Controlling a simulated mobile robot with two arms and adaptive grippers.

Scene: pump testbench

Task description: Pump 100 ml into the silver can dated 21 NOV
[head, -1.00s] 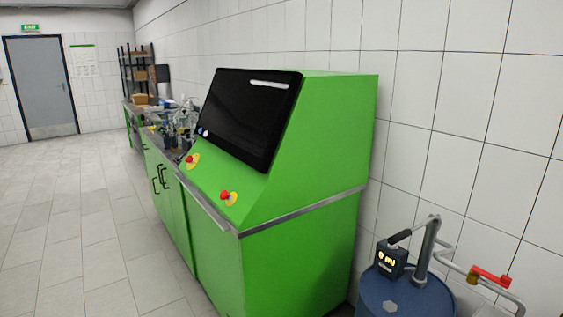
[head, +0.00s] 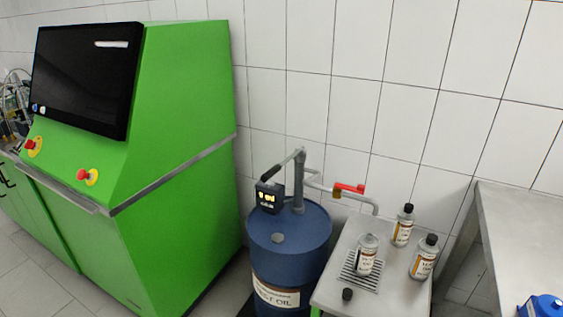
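Three silver cans with labels stand on a small metal table (head: 340,290) right of the drum. One open can (head: 367,256) stands on a drip grate (head: 350,278), under or near the pump spout. A second can (head: 402,226) with a black cap stands behind it, and a third capped can (head: 424,257) stands to the right. Their dates are too small to read. The hand pump (head: 299,180) with a display box (head: 269,197) sits on the blue oil drum (head: 289,250). A red valve lever (head: 349,188) is on its outlet pipe. Neither gripper is in view.
A loose black cap (head: 347,294) lies on the small table's front. A green console (head: 180,120) with a dark screen and red stop buttons is at left. A metal bench (head: 530,230) with a blue object (head: 543,305) is at right.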

